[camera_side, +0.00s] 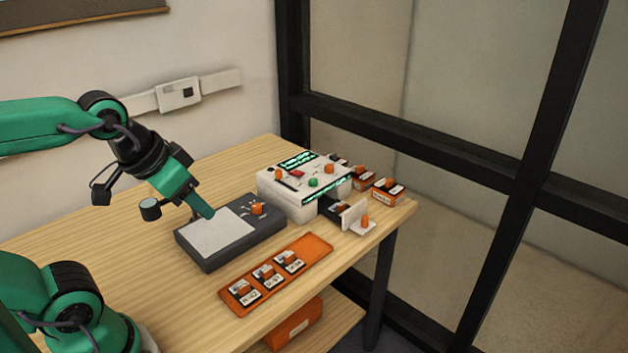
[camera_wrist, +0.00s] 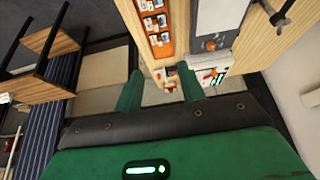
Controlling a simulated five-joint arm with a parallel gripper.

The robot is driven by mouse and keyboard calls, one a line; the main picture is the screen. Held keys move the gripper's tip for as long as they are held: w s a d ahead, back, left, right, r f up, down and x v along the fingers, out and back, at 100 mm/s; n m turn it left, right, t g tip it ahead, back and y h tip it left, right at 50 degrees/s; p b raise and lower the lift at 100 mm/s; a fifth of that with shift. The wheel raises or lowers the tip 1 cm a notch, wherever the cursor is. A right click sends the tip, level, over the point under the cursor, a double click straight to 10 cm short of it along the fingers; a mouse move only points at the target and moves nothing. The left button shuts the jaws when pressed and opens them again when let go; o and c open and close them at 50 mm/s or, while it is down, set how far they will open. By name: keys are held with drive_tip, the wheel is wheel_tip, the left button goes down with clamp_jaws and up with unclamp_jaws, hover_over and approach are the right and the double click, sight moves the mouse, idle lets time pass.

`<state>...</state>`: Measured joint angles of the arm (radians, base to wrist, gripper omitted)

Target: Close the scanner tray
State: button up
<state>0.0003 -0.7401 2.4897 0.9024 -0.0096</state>
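The white scanner (camera_side: 290,205) stands at the far right of the table, with buttons, orange knobs and glowing green strips on top. Its dark tray (camera_side: 333,207) sticks out at the front right, with a white front plate (camera_side: 353,213) and an orange knob (camera_side: 365,222). In the wrist view, part of the scanner (camera_wrist: 222,62) shows beyond the right finger, which hides some of it. My gripper (camera_side: 206,212) is left of the scanner, over the grey device, apart from the tray. In the wrist view its two green fingers (camera_wrist: 160,84) are spread with nothing held between them.
A grey device (camera_side: 230,255) with a pale plate (camera_side: 218,233) lies left of the scanner. An orange holder (camera_side: 318,248) with several small labelled items lies in front. Small orange boxes (camera_side: 388,193) stand behind the tray. The table's left front (camera_side: 160,270) is clear.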

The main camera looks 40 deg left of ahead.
drive_tip(key=w+r+n+g, duration=0.2)
drive_tip(key=w+r+n, duration=0.25)
drive_tip(key=w, duration=0.75)
drive_tip(key=n+g, duration=0.3)
drive_tip(key=n, duration=0.8)
hover_over(365, 218)
wheel_tip(365, 218, down, 19)
drive_tip(key=shift+r, duration=0.2)
drive_tip(key=shift+w+f+n+g, duration=0.1)
drive_tip(key=shift+f+n+g, duration=0.15)
drive_tip(key=shift+f+g, duration=0.1)
drive_tip(key=shift+f, duration=0.15)
drive_tip(key=shift+f, duration=3.75)
clamp_jaws()
